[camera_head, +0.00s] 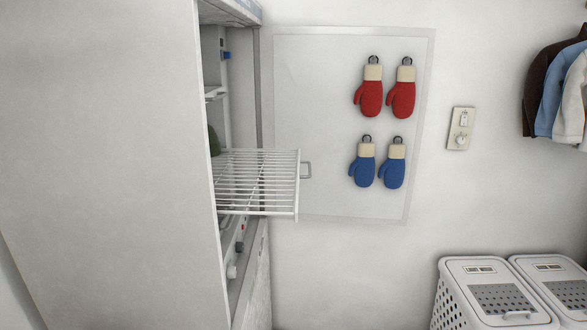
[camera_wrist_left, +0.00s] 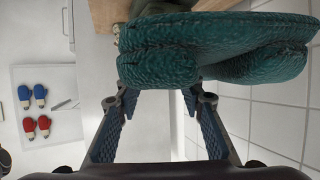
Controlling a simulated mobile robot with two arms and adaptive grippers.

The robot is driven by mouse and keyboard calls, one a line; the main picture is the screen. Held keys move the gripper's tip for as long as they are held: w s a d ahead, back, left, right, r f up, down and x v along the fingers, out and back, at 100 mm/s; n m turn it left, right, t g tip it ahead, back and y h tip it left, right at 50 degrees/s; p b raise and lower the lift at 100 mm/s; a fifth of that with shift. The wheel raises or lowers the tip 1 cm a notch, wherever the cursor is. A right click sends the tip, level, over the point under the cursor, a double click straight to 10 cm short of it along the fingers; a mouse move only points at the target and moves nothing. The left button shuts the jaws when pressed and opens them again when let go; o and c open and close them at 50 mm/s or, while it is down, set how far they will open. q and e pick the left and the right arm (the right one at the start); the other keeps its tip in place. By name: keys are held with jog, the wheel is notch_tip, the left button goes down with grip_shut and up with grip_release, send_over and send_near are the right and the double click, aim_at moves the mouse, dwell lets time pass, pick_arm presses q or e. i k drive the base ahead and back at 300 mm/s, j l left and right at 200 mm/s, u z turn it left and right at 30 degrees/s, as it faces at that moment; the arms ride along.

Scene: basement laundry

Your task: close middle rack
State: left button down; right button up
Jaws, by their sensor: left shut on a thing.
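In the head view a white wire rack (camera_head: 262,182) sticks out to the right from the open front of a tall white cabinet (camera_head: 110,150). A small grey handle (camera_head: 307,170) is on its outer edge. A sliver of dark green (camera_head: 214,141) shows at the rack's inner end, mostly hidden by the cabinet side. In the left wrist view my left gripper (camera_wrist_left: 160,92) is shut on a teal textured, soft-looking thing (camera_wrist_left: 215,50), which covers the upper right. Neither gripper shows in the head view. Contact with the rack cannot be seen.
A board with red mittens (camera_head: 370,97) and blue mittens (camera_head: 363,170) hangs on the wall behind the rack. Hampers (camera_head: 492,285) stand at the lower right. Jackets (camera_head: 562,90) hang at the right edge. The space right of the rack looks clear.

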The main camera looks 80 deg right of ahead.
aim_at(258, 178)
jog(key=k+l+z, duration=0.45)
jog(key=l+z, duration=0.2)
jog(key=k+l+z, duration=0.3)
jog(key=l+z, duration=0.3)
jog(key=l, duration=0.1)
